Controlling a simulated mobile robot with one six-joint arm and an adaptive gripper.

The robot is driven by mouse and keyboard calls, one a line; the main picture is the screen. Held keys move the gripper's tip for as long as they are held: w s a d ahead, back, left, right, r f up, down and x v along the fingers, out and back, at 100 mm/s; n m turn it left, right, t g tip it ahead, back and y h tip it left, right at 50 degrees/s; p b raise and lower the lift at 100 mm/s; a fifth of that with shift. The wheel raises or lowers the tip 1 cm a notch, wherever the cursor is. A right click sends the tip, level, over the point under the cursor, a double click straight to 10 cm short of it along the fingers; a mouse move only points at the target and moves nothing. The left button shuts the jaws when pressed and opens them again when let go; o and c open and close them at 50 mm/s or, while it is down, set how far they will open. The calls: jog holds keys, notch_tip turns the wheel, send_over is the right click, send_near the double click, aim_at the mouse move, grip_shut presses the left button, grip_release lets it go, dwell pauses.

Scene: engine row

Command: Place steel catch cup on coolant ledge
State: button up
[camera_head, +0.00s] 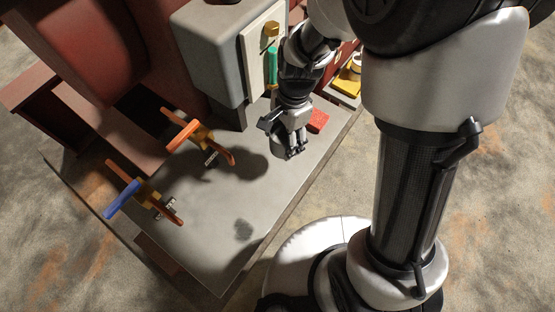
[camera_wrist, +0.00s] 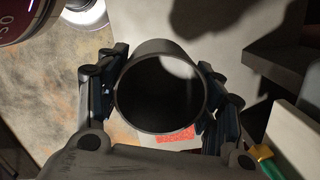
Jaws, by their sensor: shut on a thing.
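My gripper (camera_head: 289,141) is shut on the steel catch cup. The cup (camera_head: 278,148) is a grey cylinder, mostly covered by the fingers in the head view. In the wrist view the cup (camera_wrist: 152,47) sits between the two fingers with its round opening and dark interior facing the camera. A broad grey ledge (camera_head: 215,245) lies below, and the cup appears held above its right side. Nothing labels this ledge as the coolant ledge in a way I can read.
An orange-handled valve (camera_head: 188,130) and a blue-and-orange-handled valve (camera_head: 140,192) stand on the ledge's left. A grey box (camera_head: 215,50) rises behind. A red patch (camera_head: 317,121) lies right of my gripper. The ledge's front middle is clear.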

notch_tip(320, 180, down, 12)
jog(key=b, duration=0.4)
jog(key=shift+f, duration=0.15)
jog(key=shift+f, duration=0.2)
jog(key=o, duration=1.1)
jog(key=shift+r, duration=0.15)
